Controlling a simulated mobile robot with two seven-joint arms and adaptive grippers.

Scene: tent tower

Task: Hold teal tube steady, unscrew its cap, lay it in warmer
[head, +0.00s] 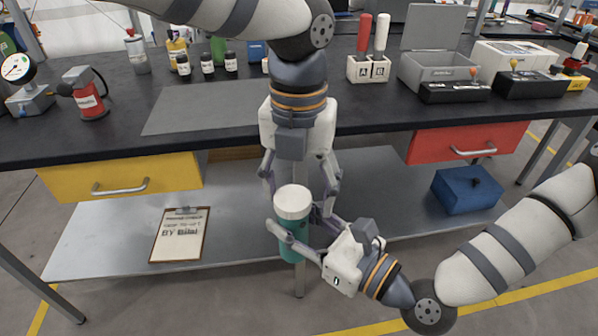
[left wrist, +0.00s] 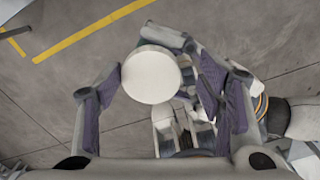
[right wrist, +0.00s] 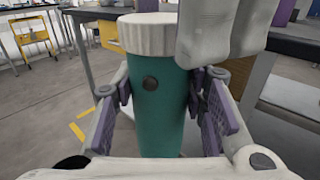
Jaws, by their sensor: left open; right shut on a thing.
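The teal tube (head: 291,247) stands upright in front of the bench, with its white ribbed cap (head: 292,202) on top. My right gripper (head: 292,228) is shut on the tube's body below the cap. In the right wrist view the pads press on both sides of the teal tube (right wrist: 160,110). My left gripper (head: 298,188) points down from above, open, with its fingers apart on either side of the cap. In the left wrist view the round cap (left wrist: 151,75) lies between the spread fingers. A grey box with a raised lid (head: 437,68), likely the warmer, stands at the back right of the bench.
The black bench top (head: 370,112) has a clear grey mat (head: 200,107) at left. Several bottles stand behind it. A rack with red and white handles (head: 368,68) is left of the grey box. The lower shelf holds a clipboard (head: 180,235) and a blue box (head: 466,190).

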